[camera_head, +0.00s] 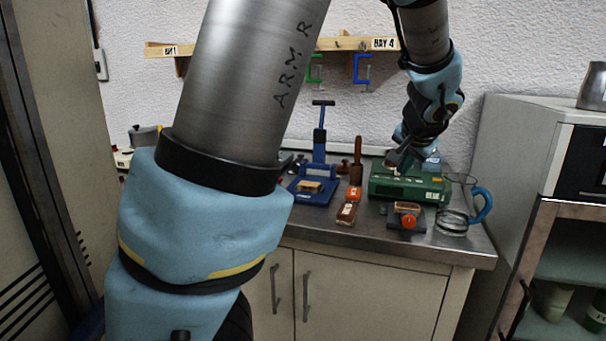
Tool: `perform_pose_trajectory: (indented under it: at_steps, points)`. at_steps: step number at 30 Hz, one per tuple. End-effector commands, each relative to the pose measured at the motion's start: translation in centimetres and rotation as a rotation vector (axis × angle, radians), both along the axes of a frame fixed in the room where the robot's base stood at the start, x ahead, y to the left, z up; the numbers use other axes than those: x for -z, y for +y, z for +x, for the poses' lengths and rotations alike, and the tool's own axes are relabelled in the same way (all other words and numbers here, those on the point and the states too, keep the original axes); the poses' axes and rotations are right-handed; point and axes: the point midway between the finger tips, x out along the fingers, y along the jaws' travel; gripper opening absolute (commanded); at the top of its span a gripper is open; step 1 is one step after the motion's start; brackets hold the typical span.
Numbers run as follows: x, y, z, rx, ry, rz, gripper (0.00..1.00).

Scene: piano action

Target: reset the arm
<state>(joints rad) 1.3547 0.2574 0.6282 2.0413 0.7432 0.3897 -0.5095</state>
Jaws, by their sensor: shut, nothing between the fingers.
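My arm fills the left and middle of the head view and bends down from the top right. My gripper (396,166) is at its far end, small in the picture, shut and empty. It points down to the left, over the green box-shaped device (432,189) on the metal worktop. I cannot tell whether the fingertips touch the device or hang just above it.
On the steel worktop (375,241) stand a blue press (319,150), a small red-and-brown block (347,213), a device with an orange knob (406,219) and a glass jug with a blue handle (457,215). A wall shelf (345,43) holds clamps. A cabinet stands right.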

Motion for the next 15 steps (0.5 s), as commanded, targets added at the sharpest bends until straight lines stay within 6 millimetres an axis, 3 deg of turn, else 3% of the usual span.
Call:
perform_pose_trajectory:
  at_steps: [8, 15]
  points:
    - [2.1, 6.0, 0.2, -0.116, 0.104, -0.012, 0.0]
    - [4.6, 14.4, -1.6, -0.288, 0.256, -0.051, 0.0]
